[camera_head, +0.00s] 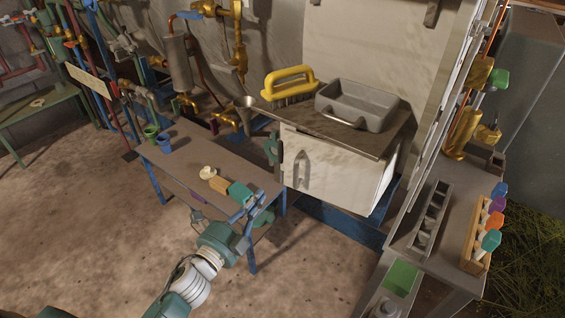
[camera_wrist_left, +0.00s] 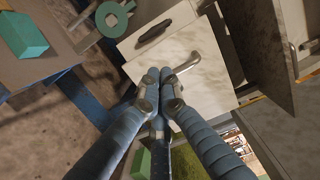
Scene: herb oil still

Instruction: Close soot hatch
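A white cabinet (camera_head: 340,176) with a dark top stands right of the low table. Its pale front door (camera_head: 318,182), which seems to be the soot hatch, has a curved metal handle (camera_head: 302,164). The door (camera_wrist_left: 205,94) and handle (camera_wrist_left: 187,67) also show in the left wrist view; I cannot tell whether the door sits flush. My left gripper (camera_head: 246,204) is in front of the low table, left of the cabinet. In the left wrist view its fingertips (camera_wrist_left: 160,77) are together, with nothing visible between them, by the handle's lower end; contact is unclear. My right gripper is not seen.
The low table (camera_head: 185,166) carries cups, a teal block (camera_head: 240,192) and small items. A green wheel (camera_head: 271,148) is at the cabinet's left edge. A grey basin (camera_head: 357,106) and yellow brush (camera_head: 289,81) are on top. A bench (camera_head: 447,236) stands right.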

